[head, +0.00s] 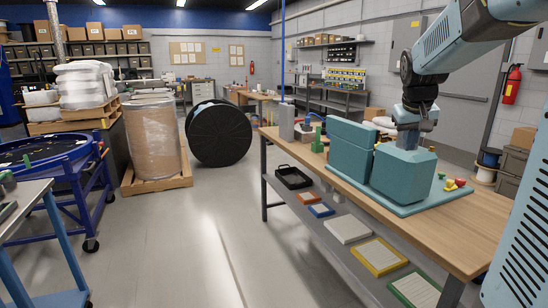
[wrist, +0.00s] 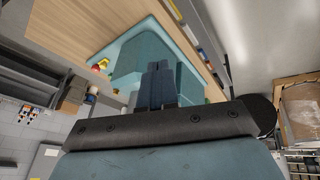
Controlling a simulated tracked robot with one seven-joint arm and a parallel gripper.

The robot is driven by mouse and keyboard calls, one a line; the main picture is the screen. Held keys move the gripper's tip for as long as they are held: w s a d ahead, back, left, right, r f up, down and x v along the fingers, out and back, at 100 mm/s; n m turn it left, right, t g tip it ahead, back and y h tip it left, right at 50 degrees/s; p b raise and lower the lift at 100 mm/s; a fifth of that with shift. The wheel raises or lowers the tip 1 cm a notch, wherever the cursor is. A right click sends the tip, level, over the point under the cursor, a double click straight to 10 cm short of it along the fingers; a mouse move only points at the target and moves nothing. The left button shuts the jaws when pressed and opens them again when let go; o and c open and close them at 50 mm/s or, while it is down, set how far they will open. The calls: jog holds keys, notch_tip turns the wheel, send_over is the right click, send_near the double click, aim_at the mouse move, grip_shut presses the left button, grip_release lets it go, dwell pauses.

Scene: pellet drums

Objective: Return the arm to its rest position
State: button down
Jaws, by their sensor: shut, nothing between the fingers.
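My arm comes in from the upper right of the head view and bends down over the workbench. My gripper (head: 407,136) is low, at the top of the right-hand teal block (head: 405,172); I cannot tell whether it touches. In the wrist view my gripper (wrist: 159,68) shows as two dark blue-grey fingers close together, shut and empty. A second teal block (head: 350,150) stands just left of the first. Both stand on a teal base plate (head: 447,201) on the wooden workbench (head: 480,222).
Small red, yellow and green pieces (head: 453,184) lie at the plate's right end. A grey block (head: 286,120) and green parts stand at the bench's far end. Trays, including a yellow-framed one (head: 375,257), lie on the lower shelf. The floor (head: 190,235) left of the bench is open.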

jog(key=s+a+f, duration=0.1)
jog(key=s+a, duration=0.3)
jog(key=s, duration=0.4)
jog(key=s+a+f+y, duration=0.1)
jog(key=s+a, duration=0.3)
jog(key=s, duration=0.4)
jog(key=s+a+f+t+y, duration=0.1)
jog(key=s+a+f, duration=0.2)
jog(key=s, duration=0.6)
jog(key=shift+a+n, duration=0.3)
jog(key=shift+a, duration=0.25)
jog(key=shift+s+f, duration=0.1)
